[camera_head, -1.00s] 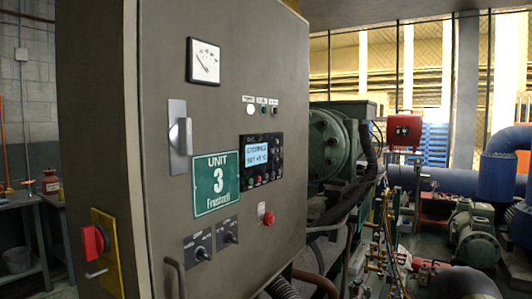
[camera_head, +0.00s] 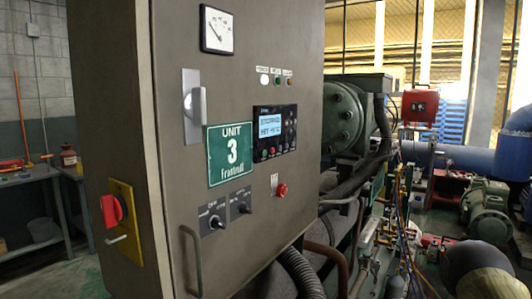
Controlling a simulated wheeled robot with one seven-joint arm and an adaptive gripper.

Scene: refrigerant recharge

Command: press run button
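A grey control cabinet (camera_head: 245,215) fills the left and middle of the head view. Its controller panel (camera_head: 275,132) has a lit display (camera_head: 271,129) that seems to read "STOPPED" and "SET" with a value, and several small buttons, some red and green, along its lower edge. Their labels are too small to read, so I cannot tell which is the run button. A green "UNIT 3" sign (camera_head: 229,153) is left of the panel. A red round button (camera_head: 281,190) sits below it. My gripper is not in view.
A gauge (camera_head: 217,30), a door latch (camera_head: 193,107), two rotary switches (camera_head: 227,211) and a door handle (camera_head: 191,262) are on the cabinet front. A red switch (camera_head: 112,210) is on its side. Green machinery and pipes crowd the right. A workbench (camera_head: 35,180) stands at left.

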